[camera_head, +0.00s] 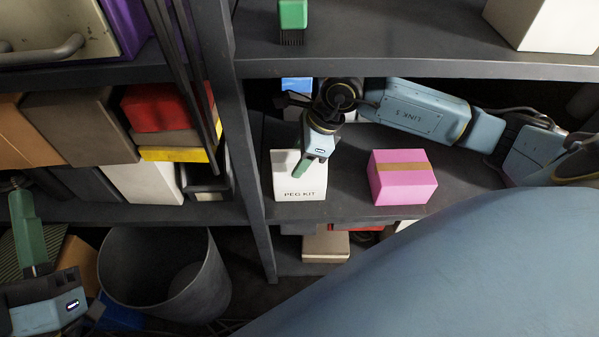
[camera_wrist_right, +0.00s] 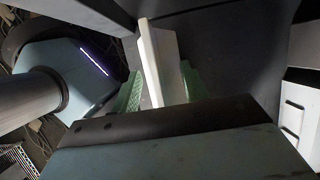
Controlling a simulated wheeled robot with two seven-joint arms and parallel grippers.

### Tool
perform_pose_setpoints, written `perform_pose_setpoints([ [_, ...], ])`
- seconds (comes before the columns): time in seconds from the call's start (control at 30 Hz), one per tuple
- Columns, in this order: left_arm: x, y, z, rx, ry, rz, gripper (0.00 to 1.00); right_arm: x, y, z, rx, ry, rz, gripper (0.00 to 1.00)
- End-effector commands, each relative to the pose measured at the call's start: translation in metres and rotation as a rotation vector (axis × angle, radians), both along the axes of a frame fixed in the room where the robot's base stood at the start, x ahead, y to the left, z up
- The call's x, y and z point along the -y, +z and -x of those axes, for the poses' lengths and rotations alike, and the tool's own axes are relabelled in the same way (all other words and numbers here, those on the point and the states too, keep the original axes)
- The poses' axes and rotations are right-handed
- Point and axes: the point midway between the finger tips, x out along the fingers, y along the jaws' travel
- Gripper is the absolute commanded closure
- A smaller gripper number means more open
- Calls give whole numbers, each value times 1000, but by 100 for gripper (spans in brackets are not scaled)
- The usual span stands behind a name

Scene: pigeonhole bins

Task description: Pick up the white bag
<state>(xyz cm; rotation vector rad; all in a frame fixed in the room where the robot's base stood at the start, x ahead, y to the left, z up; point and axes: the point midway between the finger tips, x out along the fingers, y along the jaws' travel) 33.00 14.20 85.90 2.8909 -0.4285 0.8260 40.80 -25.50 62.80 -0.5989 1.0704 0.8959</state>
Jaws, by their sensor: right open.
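The white bag (camera_head: 299,190), printed "PEG KIT", stands upright on a middle shelf, near its front edge. My right gripper (camera_head: 306,164) reaches down over the bag's top and hides part of it. In the right wrist view, the white bag (camera_wrist_right: 163,62) rises between the two green fingers of the right gripper (camera_wrist_right: 160,88). The fingers are open, one on each side of it; I cannot tell whether either touches it. My left gripper (camera_head: 28,230) is at the lower left, away from the bag, with a green finger pointing up; its opening is unclear.
A pink box with a brown band (camera_head: 402,178) stands to the right on the same shelf (camera_head: 345,208). A grey upright (camera_head: 250,150) stands close on the left. A shelf board (camera_head: 420,66) runs above my right arm. A grey bin (camera_head: 165,275) stands below left.

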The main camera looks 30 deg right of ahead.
Motion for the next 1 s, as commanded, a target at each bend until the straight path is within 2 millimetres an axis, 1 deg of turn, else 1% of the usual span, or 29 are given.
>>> perform_pose_setpoints([
  [0.3,0,-1,0,-1,-1,1,64,0,-1,0,0,0,0,56],
  [0.63,0,-1,0,-1,-1,1,64,0,-1,0,1,0,-1,99],
  [0.67,0,-1,0,-1,0,1,64,0,-1,0,1,0,-1,100],
  [1.0,0,0,0,-1,0,1,64,0,0,0,2,0,-1,100],
])
